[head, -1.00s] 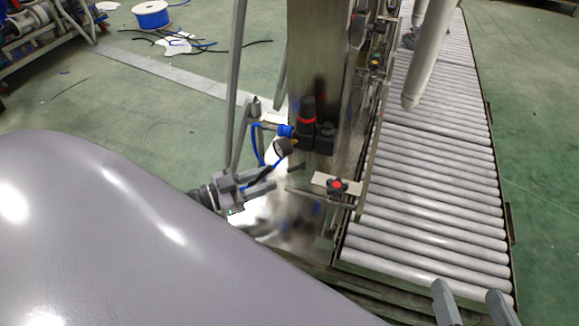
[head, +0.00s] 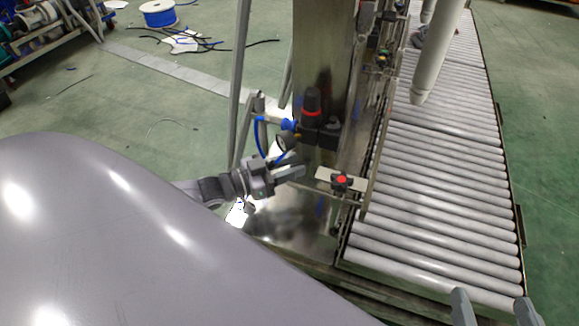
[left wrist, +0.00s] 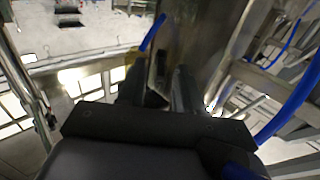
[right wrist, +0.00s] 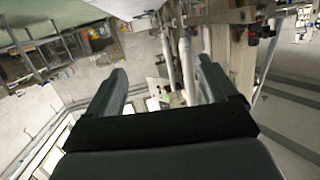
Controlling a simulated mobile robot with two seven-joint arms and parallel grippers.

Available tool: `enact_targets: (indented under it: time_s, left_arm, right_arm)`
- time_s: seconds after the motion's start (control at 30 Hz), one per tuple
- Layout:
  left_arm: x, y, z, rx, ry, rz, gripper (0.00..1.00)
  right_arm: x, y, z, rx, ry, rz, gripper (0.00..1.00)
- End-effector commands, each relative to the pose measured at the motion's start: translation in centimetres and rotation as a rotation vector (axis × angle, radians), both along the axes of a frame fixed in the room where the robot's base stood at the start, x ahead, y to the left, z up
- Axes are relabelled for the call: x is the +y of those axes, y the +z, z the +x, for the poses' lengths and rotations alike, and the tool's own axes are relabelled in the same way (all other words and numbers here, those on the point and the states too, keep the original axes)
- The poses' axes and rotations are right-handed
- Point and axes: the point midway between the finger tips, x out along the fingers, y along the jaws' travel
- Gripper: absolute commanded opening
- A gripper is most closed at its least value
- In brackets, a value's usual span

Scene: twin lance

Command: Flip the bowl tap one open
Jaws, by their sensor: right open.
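A black filter-regulator with a red ring (head: 312,112) is on the steel column, with a blue fitting (head: 289,124), a round gauge and blue tubing beside it. I cannot tell which part is bowl tap one. My left gripper (head: 303,171) is just below the regulator, its fingers pointing right. In the left wrist view its two dark fingers (left wrist: 157,90) stand apart; I cannot tell whether anything is between them. My right gripper (head: 495,310) is open at the lower right, over the conveyor's near end.
The steel column (head: 322,50) rises behind. A roller conveyor (head: 440,160) runs along the right. A blue cable spool (head: 158,14) stands on the green floor.

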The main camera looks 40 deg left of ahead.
Motion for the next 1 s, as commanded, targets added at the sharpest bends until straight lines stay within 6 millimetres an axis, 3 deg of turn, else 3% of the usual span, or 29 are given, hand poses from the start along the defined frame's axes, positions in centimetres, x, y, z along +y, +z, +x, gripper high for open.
enact_targets:
  time_s: [0.13, 0.23, 0.67, 1.0]
  left_arm:
    - [0.0, 0.0, 0.0, 0.0, 0.0, 0.0, 0.32]
    - [0.0, 0.0, 0.0, 0.0, 0.0, 0.0, 0.0]
    - [-0.2, 0.3, -0.2, 0.002, 0.038, -0.003, 0.0]
    - [-1.1, 0.6, -0.6, 0.005, 0.217, -0.008, 0.0]
  right_arm:
    - [-0.1, 0.1, 0.0, -0.001, -0.001, 0.0, 0.86]
    - [-0.1, 0.1, 0.0, -0.001, -0.001, 0.0, 0.86]
    - [0.4, 0.7, 0.1, 0.036, 0.005, 0.033, 0.86]
    - [2.9, 0.8, 1.0, 0.221, 0.048, 0.174, 0.86]
